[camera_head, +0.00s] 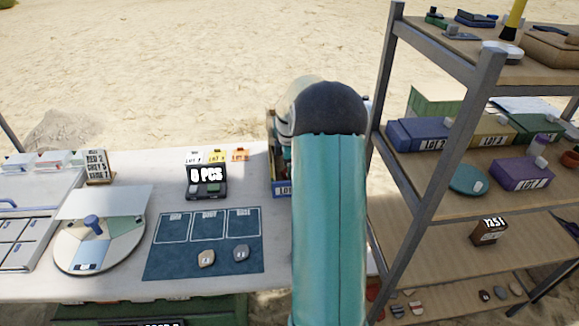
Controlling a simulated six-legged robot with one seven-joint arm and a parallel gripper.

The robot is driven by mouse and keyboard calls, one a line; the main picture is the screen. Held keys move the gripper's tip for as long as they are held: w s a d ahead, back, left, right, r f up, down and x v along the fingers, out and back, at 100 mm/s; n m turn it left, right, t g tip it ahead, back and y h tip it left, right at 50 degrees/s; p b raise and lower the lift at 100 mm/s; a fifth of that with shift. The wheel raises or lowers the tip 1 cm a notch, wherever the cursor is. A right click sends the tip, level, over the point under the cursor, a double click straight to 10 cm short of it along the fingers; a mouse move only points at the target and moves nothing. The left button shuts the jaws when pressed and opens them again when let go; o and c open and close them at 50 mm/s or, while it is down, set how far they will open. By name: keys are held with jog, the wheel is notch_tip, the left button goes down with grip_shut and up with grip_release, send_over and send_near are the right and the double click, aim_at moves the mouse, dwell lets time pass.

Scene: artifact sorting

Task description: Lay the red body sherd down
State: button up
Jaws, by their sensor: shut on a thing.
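My teal arm rises through the middle of the head view and hides what is behind it. My gripper does not show, and I cannot make out the red body sherd. A dark blue mat (190,262) with three outlined boxes along its far side lies on the white table (115,290). A tan sherd (206,259) and a grey sherd (241,253) lie side by side on the mat's near part, outside the boxes. Several small sherds (414,307) lie on the lowest shelf at the right, some partly hidden by the shelf post.
A round turntable (70,258) with coloured sectors stands left of the mat. A black display reading "6 PCS" (206,190) stands behind it. A lot crate (282,190) is partly hidden by my arm. A shelving rack (440,175) with boxes fills the right.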

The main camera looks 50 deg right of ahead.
jog(key=o, duration=1)
jog(key=shift+o, duration=0.2)
jog(key=shift+r, duration=0.1)
notch_tip(320, 180, up, 14)
